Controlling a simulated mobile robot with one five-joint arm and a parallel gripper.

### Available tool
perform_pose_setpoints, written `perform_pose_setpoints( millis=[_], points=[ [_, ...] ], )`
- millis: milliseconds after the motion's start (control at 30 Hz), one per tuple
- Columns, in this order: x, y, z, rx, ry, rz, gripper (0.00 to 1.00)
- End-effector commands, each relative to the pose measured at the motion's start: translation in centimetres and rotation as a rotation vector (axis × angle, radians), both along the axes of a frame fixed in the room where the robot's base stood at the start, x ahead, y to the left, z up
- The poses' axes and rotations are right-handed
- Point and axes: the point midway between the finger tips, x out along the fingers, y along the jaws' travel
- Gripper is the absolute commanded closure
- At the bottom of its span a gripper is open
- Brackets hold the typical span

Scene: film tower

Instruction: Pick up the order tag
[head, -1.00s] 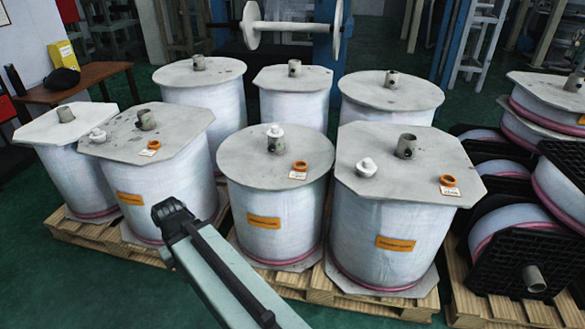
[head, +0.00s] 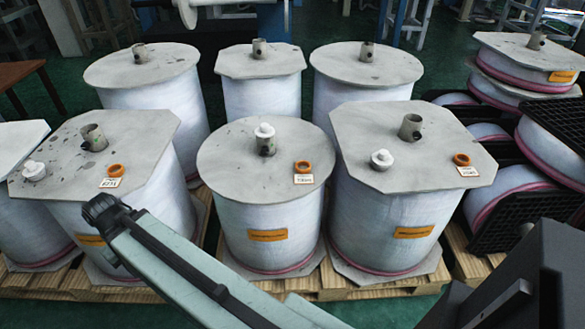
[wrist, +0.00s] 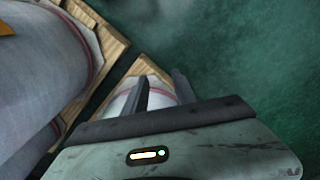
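Three small white tags with orange rings lie on the front drum lids. The left tag (head: 110,183) is on the front left drum, the middle tag (head: 304,179) on the front middle drum, and the right tag (head: 468,171) on the front right drum. The print is too small to read surely, and I cannot tell which is the order tag. In the wrist view my gripper (wrist: 163,88) has its two fingers apart with nothing between them. It points down past the drums toward the pallet and green floor. No tag shows in the wrist view.
White wrapped drums stand close together on a wooden pallet (head: 330,284). Black-ended spools (head: 535,215) are stacked at right. My arm crosses the lower front. Green floor is bare in the wrist view.

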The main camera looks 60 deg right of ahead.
Motion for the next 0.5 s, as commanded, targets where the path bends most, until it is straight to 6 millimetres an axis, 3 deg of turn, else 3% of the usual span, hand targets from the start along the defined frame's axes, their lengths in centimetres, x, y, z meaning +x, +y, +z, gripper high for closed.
perform_pose_setpoints(
  millis=[167,400,500],
  points=[
    [0.1,0.0,1.4,0.0,-0.003,0.0,0.67],
    [1.1,-0.7,11.1,0.0,-0.028,-0.005,0.67],
    [1.6,-1.6,14.3,-0.001,-0.04,-0.012,0.67]
  ],
)
